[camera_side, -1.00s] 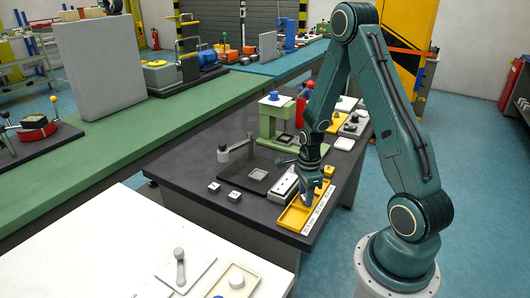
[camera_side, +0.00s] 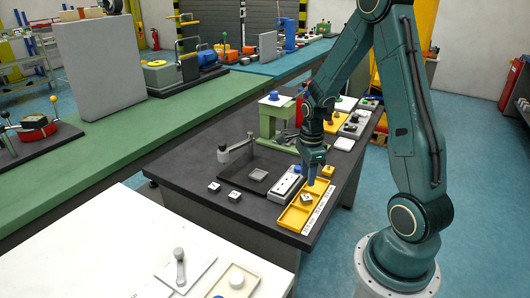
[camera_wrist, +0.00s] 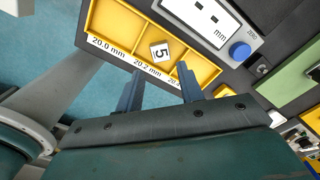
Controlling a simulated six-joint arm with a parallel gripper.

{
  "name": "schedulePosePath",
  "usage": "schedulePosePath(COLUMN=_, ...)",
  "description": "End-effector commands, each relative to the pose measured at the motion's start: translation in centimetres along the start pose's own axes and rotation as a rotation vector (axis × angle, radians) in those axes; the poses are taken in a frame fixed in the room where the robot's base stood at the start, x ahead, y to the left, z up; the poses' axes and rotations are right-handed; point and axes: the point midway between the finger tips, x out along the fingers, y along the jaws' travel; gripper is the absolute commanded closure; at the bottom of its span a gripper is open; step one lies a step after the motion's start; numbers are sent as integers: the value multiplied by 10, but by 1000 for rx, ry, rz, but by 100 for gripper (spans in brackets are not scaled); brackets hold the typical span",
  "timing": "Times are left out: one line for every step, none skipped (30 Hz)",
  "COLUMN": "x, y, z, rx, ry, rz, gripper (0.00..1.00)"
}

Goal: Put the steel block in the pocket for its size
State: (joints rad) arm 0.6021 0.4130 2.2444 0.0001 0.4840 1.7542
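The steel block (camera_wrist: 160,50), a small pale cube marked 5, sits turned at an angle in the middle part of the yellow tray (camera_wrist: 108,22). It also shows in the side view (camera_side: 307,198). The tray is divided into pockets, with 20.0 mm and 20.2 mm readable on the white label strip (camera_wrist: 137,61); the third label is partly hidden. Whether the block lies flat or touches a divider, I cannot tell. My gripper (camera_wrist: 158,78) has its fingers apart with nothing between them. In the side view my gripper (camera_side: 312,182) is above the tray's far end, clear of the block.
A white measuring device (camera_wrist: 205,18) with a blue button (camera_wrist: 240,51) lies alongside the tray. A small yellow holder (camera_side: 328,171) stands beyond its far end. Two small blocks (camera_side: 214,187) (camera_side: 234,196) lie on the dark table. A green press (camera_side: 273,118) stands behind.

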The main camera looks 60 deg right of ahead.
Motion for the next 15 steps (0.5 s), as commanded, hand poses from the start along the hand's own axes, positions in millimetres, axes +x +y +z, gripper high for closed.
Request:
schedulePosePath(x=-8, y=-1, z=0, rx=0, ry=-1, rz=-5, gripper=62)
schedulePosePath(x=-12, y=-1, z=0, rx=0, ry=-1, rz=-4, gripper=62)
schedulePosePath(x=-16, y=0, z=0, rx=0, ry=-1, rz=-4, gripper=62)
schedulePosePath(x=-20, y=-1, z=0, rx=0, ry=-1, rz=-4, gripper=62)
schedulePosePath(x=-23, y=-1, z=0, rx=0, ry=-1, rz=-4, gripper=62)
schedulePosePath(x=-27, y=-1, z=0, rx=0, ry=-1, rz=-4, gripper=62)
schedulePosePath(x=-30, y=0, z=0, rx=0, ry=0, rz=-2, gripper=62)
schedulePosePath(x=-32, y=0, z=0, rx=0, ry=0, rz=-2, gripper=62)
schedulePosePath(x=-36, y=0, z=0, rx=0, ry=-1, rz=-3, gripper=62)
schedulePosePath(x=-37, y=0, z=0, rx=0, ry=0, rz=-2, gripper=62)
schedulePosePath(x=-39, y=0, z=0, rx=0, ry=0, rz=-1, gripper=62)
schedulePosePath(x=-40, y=0, z=0, rx=0, ry=0, rz=-1, gripper=62)
schedulePosePath(x=-42, y=0, z=0, rx=0, ry=0, rz=-1, gripper=62)
schedulePosePath(x=-42, y=0, z=0, rx=0, ry=0, rz=-1, gripper=62)
schedulePosePath(x=-43, y=0, z=0, rx=0, ry=0, rz=-1, gripper=62)
